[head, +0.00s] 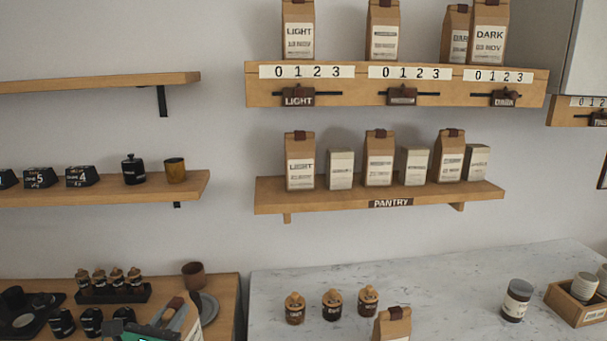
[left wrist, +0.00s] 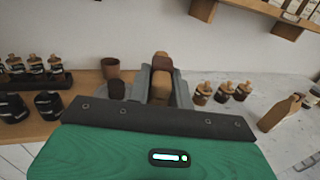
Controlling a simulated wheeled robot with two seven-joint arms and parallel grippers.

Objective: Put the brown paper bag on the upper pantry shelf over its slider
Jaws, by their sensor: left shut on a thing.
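My left gripper (head: 170,314) is low at the left in the head view, shut on the top of a brown paper bag (head: 187,318). In the left wrist view the bag's folded top with a dark clip (left wrist: 161,64) sits between the fingers; its print is unreadable. The upper pantry shelf (head: 258,90) is well above and to the right. It bears a LIGHT bag (head: 298,30), a middle bag (head: 383,30) and two bags at the right, the front one DARK (head: 489,30). Sliders LIGHT (head: 298,97), a middle one (head: 402,96) and DARK (head: 505,98) are on its front.
The lower PANTRY shelf (head: 280,203) holds bags and pale boxes. Another paper bag (head: 393,325) stands on the marble counter (head: 440,290) near small jars (head: 332,305). A brown cup (head: 193,274) is by the held bag. A wall shelf (head: 100,82) is at the left.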

